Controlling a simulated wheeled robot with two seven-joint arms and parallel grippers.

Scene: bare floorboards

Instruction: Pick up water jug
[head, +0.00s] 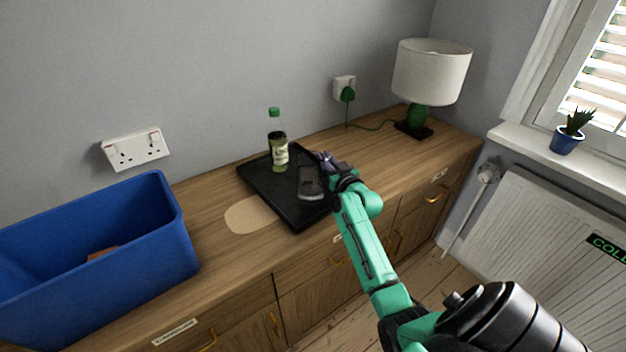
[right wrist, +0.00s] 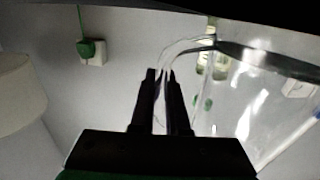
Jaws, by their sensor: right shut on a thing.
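The water jug (head: 309,184) is clear and dark-looking in the head view, at the right part of a black tray (head: 256,185) on the wooden counter. In the right wrist view the transparent jug (right wrist: 262,100) fills the right side, its handle curving to the gripper. My right gripper (head: 324,160) is at the jug's far right side; in the right wrist view its fingers (right wrist: 161,75) are shut on the jug's handle. Whether the jug touches the tray I cannot tell. My left gripper is not in view.
A green-capped bottle (head: 278,150) stands on the tray behind the jug. A blue bin (head: 150,240) is at the left. A lamp (head: 430,75) stands at the back right. The counter between tray and lamp is clear.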

